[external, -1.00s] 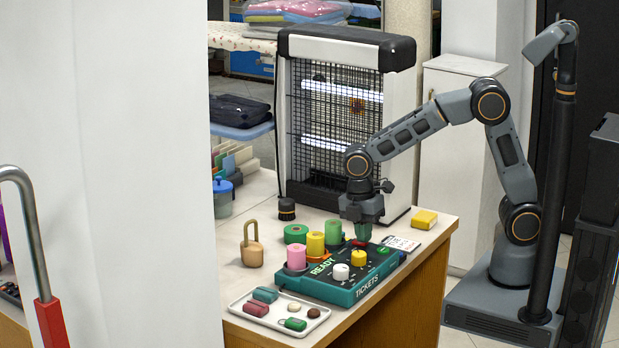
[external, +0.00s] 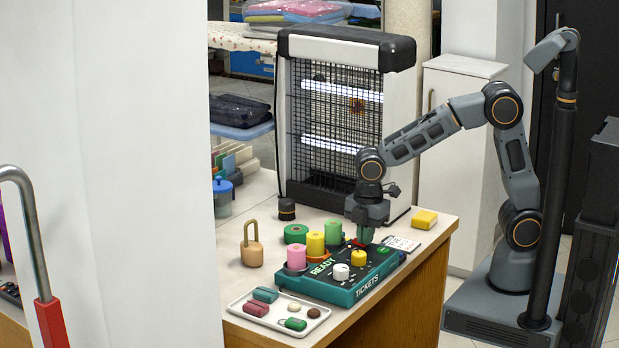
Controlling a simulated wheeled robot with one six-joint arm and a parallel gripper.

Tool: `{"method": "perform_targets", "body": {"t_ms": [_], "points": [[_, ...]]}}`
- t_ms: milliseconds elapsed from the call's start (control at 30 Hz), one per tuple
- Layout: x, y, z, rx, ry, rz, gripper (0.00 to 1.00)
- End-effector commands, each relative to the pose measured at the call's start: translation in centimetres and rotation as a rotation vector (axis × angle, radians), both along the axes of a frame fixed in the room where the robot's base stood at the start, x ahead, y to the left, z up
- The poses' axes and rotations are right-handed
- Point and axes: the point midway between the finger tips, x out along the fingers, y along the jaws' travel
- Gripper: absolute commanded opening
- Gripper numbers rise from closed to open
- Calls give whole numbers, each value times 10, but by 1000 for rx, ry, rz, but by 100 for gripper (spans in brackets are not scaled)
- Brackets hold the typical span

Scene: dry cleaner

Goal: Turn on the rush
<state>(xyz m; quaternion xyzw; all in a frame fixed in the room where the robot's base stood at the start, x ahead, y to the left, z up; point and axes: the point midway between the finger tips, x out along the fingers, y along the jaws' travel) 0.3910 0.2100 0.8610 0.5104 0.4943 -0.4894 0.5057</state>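A dark green ticket box (external: 338,294) lies on the counter, marked READY and TICKETS. A white knob (external: 341,271) and a yellow knob (external: 358,258) stand on its top. My gripper (external: 366,238) points down at the far part of the box's top, behind the yellow knob. Its tips are at or just above the panel; I cannot tell whether they touch it. The gap between the fingers is too small to judge. The gripper covers part of the far panel, and no control marked rush can be read.
A tan padlock (external: 251,246), a tray (external: 238,307) of small pieces and a yellow block (external: 424,219) are nearby. A caged heater-like unit (external: 398,110) stands behind.

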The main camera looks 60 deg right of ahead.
Motion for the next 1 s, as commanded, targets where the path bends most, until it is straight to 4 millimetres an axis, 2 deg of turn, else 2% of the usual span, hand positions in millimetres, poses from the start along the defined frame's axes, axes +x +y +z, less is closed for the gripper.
{"method": "perform_targets", "body": {"t_ms": [33,467,567,667,833,867,1000], "points": [[-5,-2,-11,-12,26,-1,0],[11,-3,-6,-12,20,-1,0],[12,-4,1,-10,16,-3,0],[9,-4,15,-9,15,-2,0],[-2,-2,52,-6,15,3,0],[-2,-2,53,-5,13,2,0],[-5,-1,81,-4,13,4,0]]}}
